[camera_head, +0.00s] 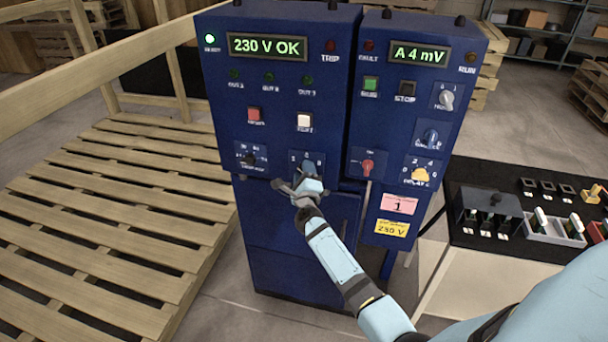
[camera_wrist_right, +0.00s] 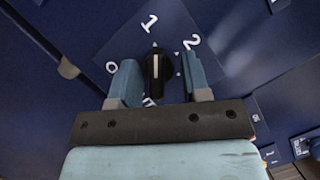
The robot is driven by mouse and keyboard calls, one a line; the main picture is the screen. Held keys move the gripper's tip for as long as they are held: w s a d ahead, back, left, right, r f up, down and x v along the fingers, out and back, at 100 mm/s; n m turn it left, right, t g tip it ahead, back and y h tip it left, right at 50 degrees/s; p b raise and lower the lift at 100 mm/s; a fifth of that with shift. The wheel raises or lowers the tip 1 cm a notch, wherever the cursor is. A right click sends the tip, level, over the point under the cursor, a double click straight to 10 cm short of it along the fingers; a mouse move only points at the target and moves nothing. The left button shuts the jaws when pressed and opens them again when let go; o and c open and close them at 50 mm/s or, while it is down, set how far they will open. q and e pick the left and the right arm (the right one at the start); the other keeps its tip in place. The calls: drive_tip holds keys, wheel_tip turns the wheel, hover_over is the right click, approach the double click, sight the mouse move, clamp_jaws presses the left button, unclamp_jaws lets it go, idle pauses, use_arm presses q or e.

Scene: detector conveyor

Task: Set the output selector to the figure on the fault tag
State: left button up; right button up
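My right gripper (camera_head: 312,187) is at a dial low on the left blue cabinet, with its fingers around the knob. In the right wrist view the gripper (camera_wrist_right: 163,85) is open, one finger on each side of a black knob (camera_wrist_right: 156,72), with a visible gap on the right. The knob's white line points up, closest to the 1; 0 is at left, 2 at right, and a lower mark is partly hidden. A pink tag (camera_head: 400,204) on the right cabinet reads 1. A yellow tag (camera_head: 391,228) below it reads 230 V. My left gripper is out of view.
The left cabinet's display (camera_head: 267,46) reads 230 V OK; the right display (camera_head: 419,55) reads A 4 mV. Wooden pallets (camera_head: 110,220) stand left, a black-topped table (camera_head: 480,180) right.

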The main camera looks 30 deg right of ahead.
drive_tip(key=shift+f, duration=0.1)
drive_tip(key=shift+s, duration=0.1)
drive_tip(key=b+v, duration=0.1)
drive_tip(key=v, duration=1.2)
drive_tip(key=shift+s+b, duration=0.3)
drive_tip(key=shift+a+f, duration=0.1)
